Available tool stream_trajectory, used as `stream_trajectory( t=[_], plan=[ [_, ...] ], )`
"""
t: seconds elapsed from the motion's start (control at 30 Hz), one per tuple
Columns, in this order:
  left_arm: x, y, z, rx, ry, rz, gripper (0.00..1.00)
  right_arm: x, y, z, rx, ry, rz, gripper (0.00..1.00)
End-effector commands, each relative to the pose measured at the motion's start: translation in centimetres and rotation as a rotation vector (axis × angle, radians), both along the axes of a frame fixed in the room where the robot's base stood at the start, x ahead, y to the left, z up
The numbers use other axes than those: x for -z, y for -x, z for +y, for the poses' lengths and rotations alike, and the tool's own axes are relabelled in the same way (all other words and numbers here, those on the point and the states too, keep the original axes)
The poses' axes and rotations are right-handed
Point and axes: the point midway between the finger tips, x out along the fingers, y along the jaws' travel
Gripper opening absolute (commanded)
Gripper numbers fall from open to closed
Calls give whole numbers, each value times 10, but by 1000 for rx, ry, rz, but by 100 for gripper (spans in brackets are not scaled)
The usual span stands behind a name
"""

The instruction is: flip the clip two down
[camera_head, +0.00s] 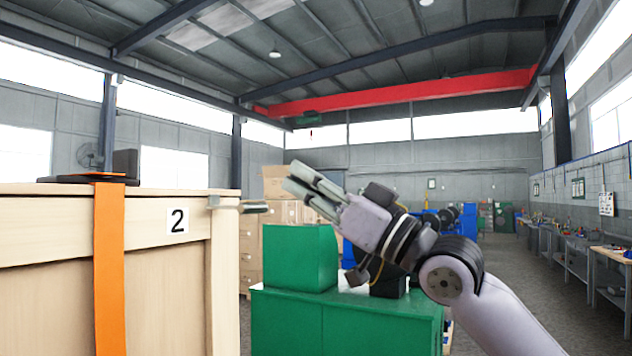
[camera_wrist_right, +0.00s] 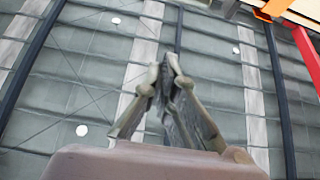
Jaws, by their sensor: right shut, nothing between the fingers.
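A wooden crate (camera_head: 52,228) with a label "2" (camera_head: 177,220) stands at the left in the head view. A small metal clip (camera_head: 240,205) sticks out sideways from the crate's upper right edge, roughly level. My right gripper (camera_head: 292,178) is shut and empty. It is in the air to the right of the clip and a little higher in the picture, apart from it, with its fingers pointing up and left. In the right wrist view its fingertips (camera_wrist_right: 172,64) meet against the roof behind. My left gripper is out of view.
An orange strap (camera_head: 110,270) runs down the crate's front, with a dark flat object (camera_head: 88,179) on top. A green cabinet (camera_head: 345,322) with a green box (camera_head: 298,257) stands behind my right arm. Cardboard boxes (camera_head: 285,184) are stacked behind. Workbenches (camera_head: 605,265) line the right wall.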

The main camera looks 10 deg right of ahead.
Motion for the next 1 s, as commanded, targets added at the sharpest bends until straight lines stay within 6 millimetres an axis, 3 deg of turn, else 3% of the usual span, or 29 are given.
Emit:
stream_trajectory(
  t=[0.03,0.23,0.3,0.53,1.0],
  plan=[
    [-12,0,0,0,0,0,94,-12,-6,10,-3,-1,1,0],
    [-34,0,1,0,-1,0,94,-32,-28,40,-1,1,1,0],
    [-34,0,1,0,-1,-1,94,-15,-31,40,0,2,6,0],
    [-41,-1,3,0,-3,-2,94,8,-32,43,0,0,2,0],
    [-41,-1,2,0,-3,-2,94,14,-32,43,1,-1,-1,0]
  ],
)
